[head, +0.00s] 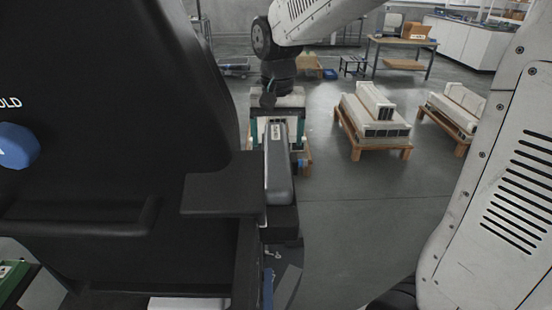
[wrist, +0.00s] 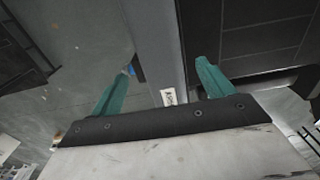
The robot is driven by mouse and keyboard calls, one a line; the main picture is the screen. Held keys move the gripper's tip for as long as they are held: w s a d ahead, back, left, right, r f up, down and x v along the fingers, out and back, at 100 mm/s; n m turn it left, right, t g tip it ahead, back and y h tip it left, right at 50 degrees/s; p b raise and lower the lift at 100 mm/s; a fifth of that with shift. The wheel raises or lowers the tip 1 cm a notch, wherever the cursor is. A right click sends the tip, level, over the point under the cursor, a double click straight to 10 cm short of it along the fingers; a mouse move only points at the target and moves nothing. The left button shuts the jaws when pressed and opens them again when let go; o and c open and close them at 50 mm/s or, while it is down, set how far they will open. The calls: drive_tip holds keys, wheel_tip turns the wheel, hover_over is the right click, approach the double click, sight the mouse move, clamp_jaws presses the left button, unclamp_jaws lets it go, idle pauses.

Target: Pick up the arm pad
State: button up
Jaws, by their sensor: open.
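The arm pad (head: 279,170) is a long grey bar with rounded edges, lying lengthwise on a dark support beside a large black panel in the head view. A small white label shows near its far end. My gripper (head: 276,140) is at that far end, its teal fingers open, one on each side of the pad. In the wrist view the pad (wrist: 152,42) runs between the open fingers of my gripper (wrist: 166,64), with gaps on both sides. I cannot tell how far down the fingers reach. The pad's underside is hidden.
The black panel (head: 110,120) with a blue knob (head: 16,146) fills the left. Wooden pallets with pale boxed units (head: 372,115) stand on the floor to the right. A workbench (head: 402,45) is at the back. The grey floor (head: 365,215) right of the pad is clear.

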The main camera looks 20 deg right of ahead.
sight(276, 149)
wheel_tip(276, 149, down, 5)
drive_tip(key=shift+a+r, duration=0.1)
drive_tip(key=shift+r, duration=0.05)
drive_tip(key=c, duration=1.2)
drive_tip(key=shift+o, duration=0.2)
drive_tip(key=shift+r, duration=0.1)
drive_tip(key=shift+w+r, duration=0.1)
drive_tip(key=shift+r, duration=0.35)
drive_tip(key=r, duration=0.2)
drive_tip(key=shift+s+r, duration=0.35)
drive_tip(key=shift+s, duration=0.05)
drive_tip(key=s+d+r, duration=0.1)
drive_tip(key=s+d, duration=0.1)
drive_tip(key=s, duration=1.3)
drive_tip(key=shift+r, duration=0.25)
